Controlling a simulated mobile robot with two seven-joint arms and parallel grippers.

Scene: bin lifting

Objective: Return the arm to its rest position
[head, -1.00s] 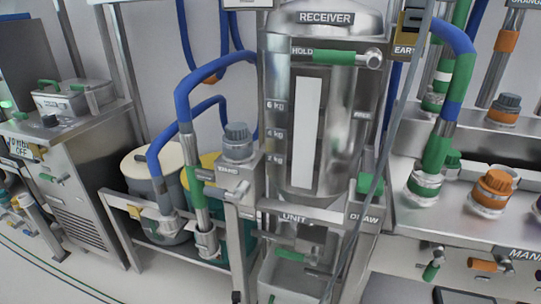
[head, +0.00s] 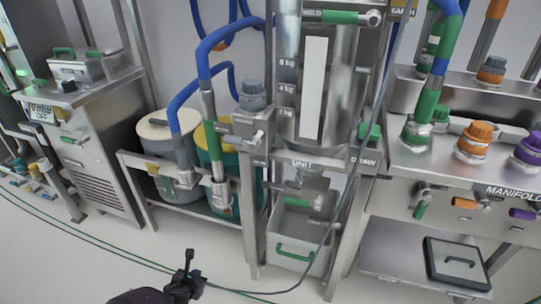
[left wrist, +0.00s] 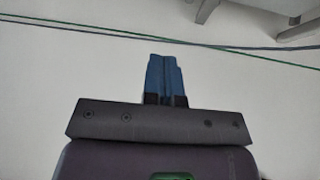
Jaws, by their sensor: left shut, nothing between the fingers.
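My left gripper (head: 188,262) shows at the bottom of the head view, low over the pale floor and in front of the bin and the drum stand, apart from both. In the left wrist view its blue fingers (left wrist: 166,77) are together with nothing between them. A steel bin (head: 300,236) with a green handle stands under the receiver unit. My right gripper is in neither view.
A frame with two drums (head: 155,122) and blue hoses stands left of the receiver (head: 315,85). A steel cabinet (head: 95,150) is at the left. A manifold bench (head: 450,172) stands at the right. A cable and a green line cross the otherwise clear floor (head: 100,262).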

